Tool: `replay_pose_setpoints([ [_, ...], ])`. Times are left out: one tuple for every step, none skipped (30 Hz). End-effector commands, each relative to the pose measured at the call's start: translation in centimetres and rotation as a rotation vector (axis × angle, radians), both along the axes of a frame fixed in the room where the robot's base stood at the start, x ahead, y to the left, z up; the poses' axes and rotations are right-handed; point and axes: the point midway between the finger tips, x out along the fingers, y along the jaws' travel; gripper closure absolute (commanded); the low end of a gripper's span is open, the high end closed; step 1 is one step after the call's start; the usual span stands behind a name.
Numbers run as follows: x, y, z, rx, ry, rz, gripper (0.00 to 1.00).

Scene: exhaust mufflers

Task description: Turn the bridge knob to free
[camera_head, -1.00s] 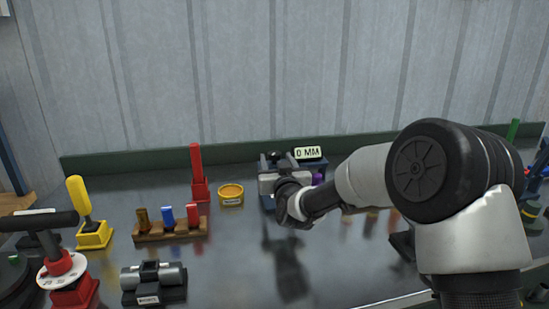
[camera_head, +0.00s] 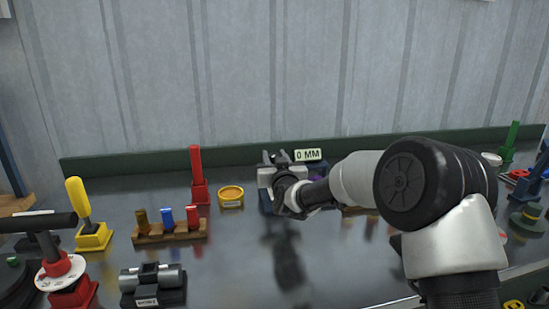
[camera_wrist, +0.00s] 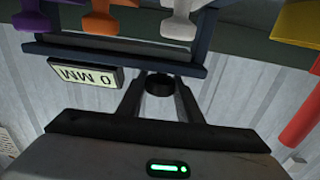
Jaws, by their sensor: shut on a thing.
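A small dark round knob (camera_wrist: 159,84) sits between my two fingertips in the wrist view, with a finger on each side. It appears to be the bridge knob; no free or locked marking on it is readable. My gripper (camera_wrist: 158,92) is shut on it. In the head view my gripper (camera_head: 275,157) is at the back of the bench, and its body hides the knob there. A dark blue stand (camera_wrist: 110,50) is beside the fingers. A sign reading "0 MM" (camera_head: 308,155) stands close behind on the right; it also shows upside down in the wrist view (camera_wrist: 85,77).
A yellow ring (camera_head: 231,196), a red upright block (camera_head: 198,175) and a wooden rack (camera_head: 170,230) stand left of my gripper. A purple handle (camera_wrist: 38,22) and an orange handle (camera_wrist: 104,20) are near the stand.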

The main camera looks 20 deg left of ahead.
Motion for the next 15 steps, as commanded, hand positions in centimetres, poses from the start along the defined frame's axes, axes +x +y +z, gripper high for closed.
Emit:
replay_pose_setpoints([
  [0.00,-0.02,0.00,-0.001,0.000,0.004,0.90],
  [0.01,-0.03,0.00,0.000,0.000,0.009,0.90],
  [0.03,-0.07,-0.01,0.000,0.000,0.016,0.90],
  [0.04,-0.09,0.00,-0.001,0.000,0.024,0.90],
  [0.07,-0.15,-0.01,-0.001,0.000,0.032,0.90],
  [0.11,-0.19,0.00,0.000,-0.001,0.047,0.90],
  [0.09,-0.17,-0.01,-0.001,0.000,0.061,0.90],
  [0.10,-0.17,-0.03,-0.001,0.000,0.075,0.90],
  [0.15,-0.26,-0.05,0.000,0.001,0.096,0.90],
  [0.15,-0.26,-0.05,0.000,0.000,0.113,0.90],
  [0.18,-0.31,-0.05,-0.001,0.000,0.132,0.90],
  [0.18,-0.28,-0.04,0.000,0.001,0.158,0.90],
  [0.23,-0.34,-0.01,0.000,0.000,0.177,0.90],
  [0.24,-0.35,0.03,0.000,0.000,0.197,0.90],
  [0.25,-0.36,0.06,0.002,0.001,0.224,0.90],
])
